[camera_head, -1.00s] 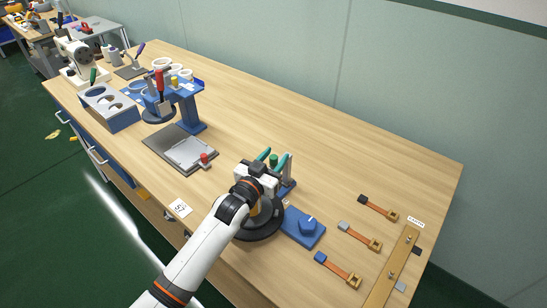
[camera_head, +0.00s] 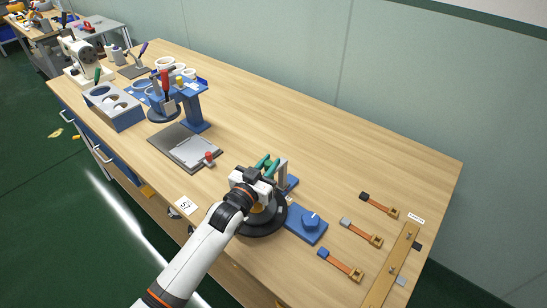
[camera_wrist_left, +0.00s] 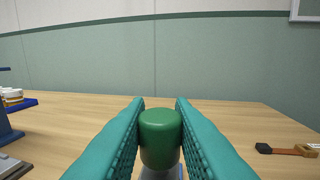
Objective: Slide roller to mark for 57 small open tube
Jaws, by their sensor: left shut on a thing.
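My left gripper (camera_head: 267,165) has teal fingers closed around a green round-topped knob (camera_wrist_left: 160,138); the knob stands upright between the fingers in the left wrist view. I cannot tell whether this knob is part of the roller. Below it is a bench device with a black round disc (camera_head: 263,224), partly hidden by my wrist, and a blue base with a dial (camera_head: 310,221). A grey upright post (camera_head: 283,171) stands just right of the fingers. A white card reading 57 (camera_head: 185,206) lies at the front edge. My right gripper is not in view.
A blue stand (camera_head: 194,108) and a grey-blue holed box (camera_head: 113,106) are farther left. Several straps (camera_head: 361,235) and a wooden bar (camera_head: 390,270) lie right. The back of the bench is clear.

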